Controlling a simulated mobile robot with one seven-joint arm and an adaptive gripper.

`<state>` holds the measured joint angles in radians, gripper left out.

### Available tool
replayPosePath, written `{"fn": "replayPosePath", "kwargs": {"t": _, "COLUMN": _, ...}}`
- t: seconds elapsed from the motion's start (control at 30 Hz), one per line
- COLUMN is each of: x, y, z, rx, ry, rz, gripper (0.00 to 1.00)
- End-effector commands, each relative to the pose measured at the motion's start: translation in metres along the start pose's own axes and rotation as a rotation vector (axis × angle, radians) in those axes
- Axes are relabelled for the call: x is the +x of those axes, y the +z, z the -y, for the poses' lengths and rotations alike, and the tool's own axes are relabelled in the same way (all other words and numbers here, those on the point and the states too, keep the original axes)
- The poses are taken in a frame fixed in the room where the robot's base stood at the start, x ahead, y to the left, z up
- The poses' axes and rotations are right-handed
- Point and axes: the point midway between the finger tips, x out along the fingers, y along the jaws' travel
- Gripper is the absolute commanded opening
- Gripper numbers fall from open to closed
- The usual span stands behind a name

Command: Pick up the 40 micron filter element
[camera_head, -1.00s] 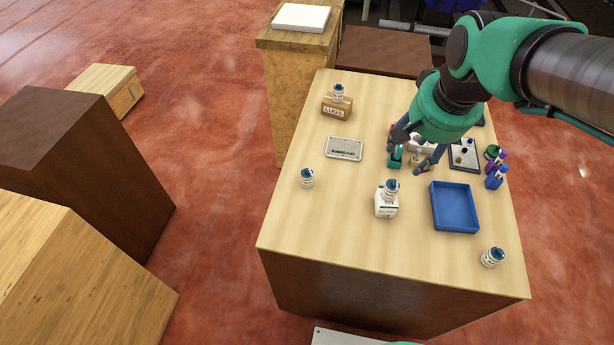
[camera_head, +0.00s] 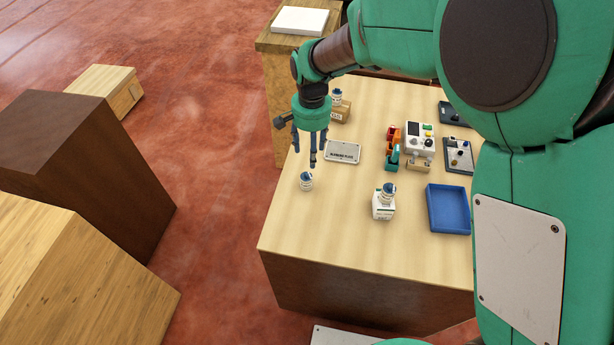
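Several small white cylinders with blue tops and printed bands look like filter elements; their micron labels are too small to read. One (camera_head: 306,182) stands alone on the left of the table. Another (camera_head: 388,192) sits on a white box (camera_head: 383,209). A third (camera_head: 337,96) is by the cardboard box at the back. My gripper (camera_head: 311,154) points down just behind and above the lone left cylinder, with its fingers spread and nothing seen between them. It appears apart from the cylinder.
A labelled grey plate (camera_head: 343,152) lies right of my gripper. The cardboard box (camera_head: 341,112) stands behind it. My arm covers the table's right side. The front left is clear.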

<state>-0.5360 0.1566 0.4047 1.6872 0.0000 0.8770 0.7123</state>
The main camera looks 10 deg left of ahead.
Motion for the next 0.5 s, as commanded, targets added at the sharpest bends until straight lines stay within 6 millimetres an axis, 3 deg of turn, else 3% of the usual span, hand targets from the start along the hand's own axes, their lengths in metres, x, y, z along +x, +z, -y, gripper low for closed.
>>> {"fn": "replayPosePath", "kwargs": {"t": 0.13, "x": 0.0128, "y": 0.0017, "z": 0.0131, "rx": 0.005, "ry": 0.009, "rz": 0.010, "gripper": 0.54}}
{"fn": "replayPosePath", "kwargs": {"t": 0.5, "x": 0.0156, "y": 0.0021, "z": 0.0146, "rx": 0.007, "ry": 0.011, "rz": 0.012, "gripper": 0.54}}
